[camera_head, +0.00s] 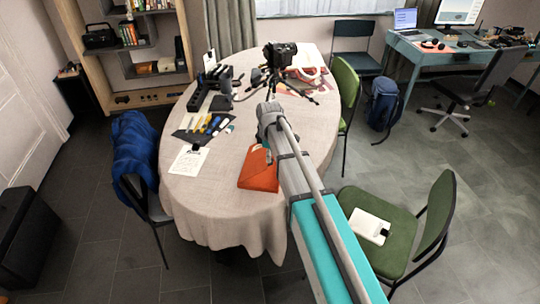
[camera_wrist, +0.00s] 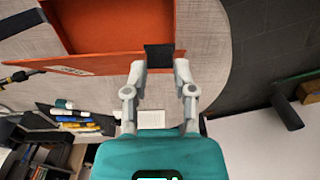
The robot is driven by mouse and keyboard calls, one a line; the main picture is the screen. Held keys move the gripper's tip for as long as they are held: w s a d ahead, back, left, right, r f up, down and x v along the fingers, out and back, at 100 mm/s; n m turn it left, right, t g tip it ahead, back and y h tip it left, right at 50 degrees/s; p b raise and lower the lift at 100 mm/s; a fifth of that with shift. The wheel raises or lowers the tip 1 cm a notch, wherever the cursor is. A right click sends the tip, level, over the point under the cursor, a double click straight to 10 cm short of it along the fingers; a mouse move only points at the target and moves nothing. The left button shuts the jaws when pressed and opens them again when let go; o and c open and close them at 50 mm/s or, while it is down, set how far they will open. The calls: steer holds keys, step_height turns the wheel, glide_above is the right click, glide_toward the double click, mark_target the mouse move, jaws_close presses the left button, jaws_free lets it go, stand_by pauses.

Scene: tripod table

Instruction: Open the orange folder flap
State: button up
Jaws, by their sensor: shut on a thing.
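The orange folder (camera_head: 257,175) lies near the front right edge of the round, cloth-covered table (camera_head: 215,205). In the wrist view the folder (camera_wrist: 120,27) fills the upper left, and its inside shows as a wide orange recess. An orange flap strip with a white label (camera_wrist: 95,65) runs along its near side, with a black tab (camera_wrist: 159,56) at the right end. My gripper (camera_wrist: 160,68) has its fingers on either side of this tab and is shut on the flap there. In the head view my arm hides part of the folder and most of the gripper.
A dark mat with pens (camera_head: 203,124) and a white sheet (camera_head: 189,160) lie left of the folder. A camera on a small tripod (camera_head: 277,60) stands behind. A green chair (camera_head: 385,225) stands right of the table, a chair with a blue jacket (camera_head: 133,150) left.

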steer(key=shift+r, duration=0.1)
steer(key=shift+w+a+r+p, duration=0.2)
steer(key=shift+a+r+p, duration=0.65)
steer(key=shift+a, duration=0.25)
stand_by(0.5)
steer(key=shift+a+r, duration=0.15)
steer(key=shift+a, duration=0.15)
steer(key=shift+w+a+r+p, duration=0.15)
steer(key=shift+a+r+p, duration=0.1)
steer(key=shift+a+p, duration=0.15)
steer(key=shift+w+a+r+p, duration=0.1)
steer(key=shift+a+r+p, duration=0.2)
steer(key=shift+a, duration=0.4)
steer(key=shift+w+a+r+p, duration=0.15)
steer(key=shift+a+r+p, duration=0.1)
steer(key=shift+a, duration=0.3)
steer(key=shift+w+a+r+p, duration=0.1)
steer(key=shift+a+r+p, duration=0.15)
steer(key=shift+a, duration=0.5)
